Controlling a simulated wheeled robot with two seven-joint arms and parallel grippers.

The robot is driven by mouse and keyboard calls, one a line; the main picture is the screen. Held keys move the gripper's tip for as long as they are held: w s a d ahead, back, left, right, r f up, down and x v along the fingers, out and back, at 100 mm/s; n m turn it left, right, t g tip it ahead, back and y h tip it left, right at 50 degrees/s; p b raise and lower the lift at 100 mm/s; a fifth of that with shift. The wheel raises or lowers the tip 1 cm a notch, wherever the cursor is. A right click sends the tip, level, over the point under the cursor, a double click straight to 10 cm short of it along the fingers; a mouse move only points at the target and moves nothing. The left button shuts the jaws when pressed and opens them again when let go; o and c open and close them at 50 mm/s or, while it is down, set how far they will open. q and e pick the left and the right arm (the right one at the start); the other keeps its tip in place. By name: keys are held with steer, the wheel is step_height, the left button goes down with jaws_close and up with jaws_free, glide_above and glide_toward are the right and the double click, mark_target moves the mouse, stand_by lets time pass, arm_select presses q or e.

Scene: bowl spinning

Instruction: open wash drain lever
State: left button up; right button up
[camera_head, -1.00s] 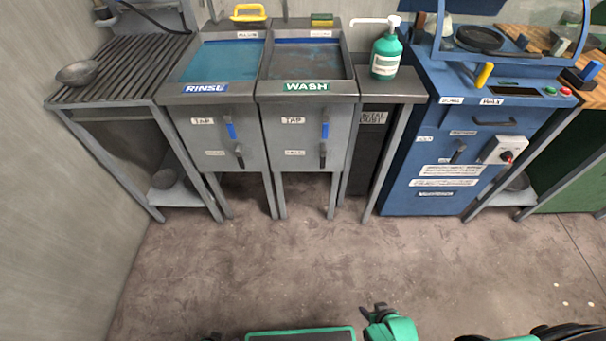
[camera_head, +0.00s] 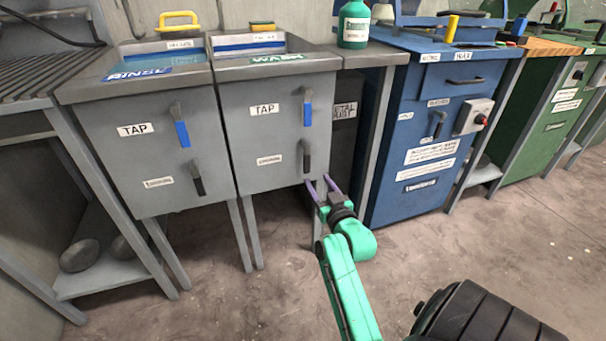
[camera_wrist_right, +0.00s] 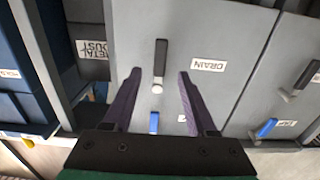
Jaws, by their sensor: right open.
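The wash sink (camera_head: 270,125) has a grey front with a blue-handled tap lever (camera_head: 308,108) above and a black-handled drain lever (camera_head: 306,157) below, hanging down. In the right wrist view the drain lever (camera_wrist_right: 161,62) shows next to the DRAIN label (camera_wrist_right: 208,65), with the picture upside down. My right gripper (camera_head: 320,186) is open just below and slightly right of the drain lever. In the wrist view its two purple fingers (camera_wrist_right: 158,90) stand on either side of the lever, apart from it. My left gripper is not in view.
The rinse sink (camera_head: 150,125) with its own levers stands to the left. A blue machine (camera_head: 425,130) stands to the right. A green soap bottle (camera_head: 354,24) is on the counter. The floor in front (camera_head: 520,235) is clear.

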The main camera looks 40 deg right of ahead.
mark_target(308, 166)
steer(key=b+x, duration=0.1)
steer(key=x, duration=0.7)
steer(key=shift+b, duration=0.35)
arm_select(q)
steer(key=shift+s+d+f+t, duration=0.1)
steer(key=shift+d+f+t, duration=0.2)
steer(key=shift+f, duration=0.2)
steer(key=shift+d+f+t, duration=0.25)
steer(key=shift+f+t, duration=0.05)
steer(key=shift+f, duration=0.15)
arm_select(e)
jaws_close()
steer(key=shift+f, duration=0.15)
